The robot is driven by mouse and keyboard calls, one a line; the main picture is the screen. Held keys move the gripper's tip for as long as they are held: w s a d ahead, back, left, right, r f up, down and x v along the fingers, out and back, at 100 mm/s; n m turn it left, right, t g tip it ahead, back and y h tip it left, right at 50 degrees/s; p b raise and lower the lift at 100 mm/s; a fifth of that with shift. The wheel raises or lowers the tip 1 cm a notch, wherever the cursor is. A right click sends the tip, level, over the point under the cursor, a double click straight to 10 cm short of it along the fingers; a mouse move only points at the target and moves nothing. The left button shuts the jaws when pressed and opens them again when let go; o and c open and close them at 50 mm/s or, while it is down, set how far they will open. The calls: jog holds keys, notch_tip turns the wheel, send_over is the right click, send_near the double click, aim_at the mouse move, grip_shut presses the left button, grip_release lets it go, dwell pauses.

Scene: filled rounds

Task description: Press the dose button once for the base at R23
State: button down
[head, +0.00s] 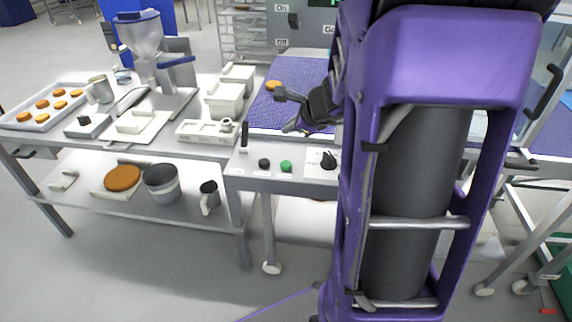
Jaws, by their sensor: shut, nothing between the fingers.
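My gripper (291,127) is shut and empty, above the near edge of the purple ribbed belt (262,112). One orange-brown round base (273,85) lies on the belt, beyond my gripper and to its left. No R23 mark is readable. The control shelf in front of the belt carries a black button (264,163), a green button (286,166) and a black knob (328,160). Their labels are too small to read, so I cannot tell which is the dose button. My gripper is apart from both buttons. My purple arm hides the right part of the belt.
A hopper machine (140,40) stands on the left table, with a tray (45,122) of several rounds, a jug (100,89) and white bins (224,99). A black upright lever (244,136) stands at the shelf's left end. A grey cabinet (313,22) stands behind the belt.

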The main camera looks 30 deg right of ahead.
aim_at(289, 165)
notch_tip(289, 165, down, 8)
jog(key=b, duration=0.7)
jog(key=shift+f, duration=0.1)
jog(key=shift+f, duration=0.1)
dwell(1.5)
jog(key=shift+f+b, duration=0.3)
jog(key=shift+f, duration=0.6)
dwell(0.6)
jog(key=shift+r, duration=0.1)
jog(key=shift+r+p, duration=0.8)
jog(key=shift+r, duration=0.1)
jog(key=shift+r, duration=0.1)
jog(key=shift+r+p, duration=2.1)
jog(key=shift+r, duration=0.3)
